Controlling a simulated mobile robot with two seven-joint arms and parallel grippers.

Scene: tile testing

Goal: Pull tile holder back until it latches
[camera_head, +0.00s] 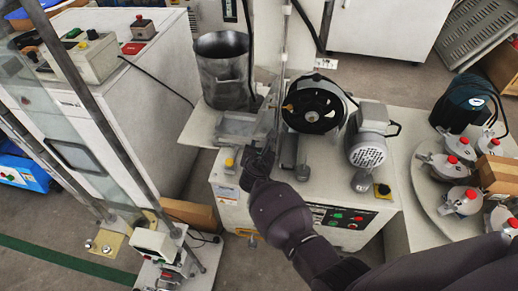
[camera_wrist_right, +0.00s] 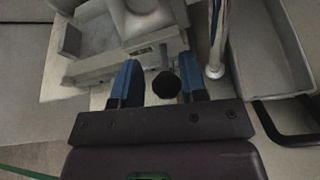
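In the right wrist view a grey metal assembly, which I take for the tile holder (camera_wrist_right: 140,22), is at the top left. A rod with a dark faceted knob (camera_wrist_right: 166,85) stands out from it. My right gripper (camera_wrist_right: 160,78) is open, its two blue fingers on either side of the knob. A gap shows at the left finger; I cannot tell whether the right finger touches the knob. In the head view my right gripper (camera_head: 262,155) is over the front of the grinding machine, left of its black disc (camera_head: 315,106), and partly hides the holder area. My left gripper is out of view.
A motor (camera_head: 367,142) stands right of the disc. A control panel (camera_head: 342,217) is on the machine's front. A metal bucket (camera_head: 222,72) stands behind. A round table (camera_head: 428,180) with several red-topped jars is at right. A grey tray (camera_wrist_right: 275,45) lies right of the fingers.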

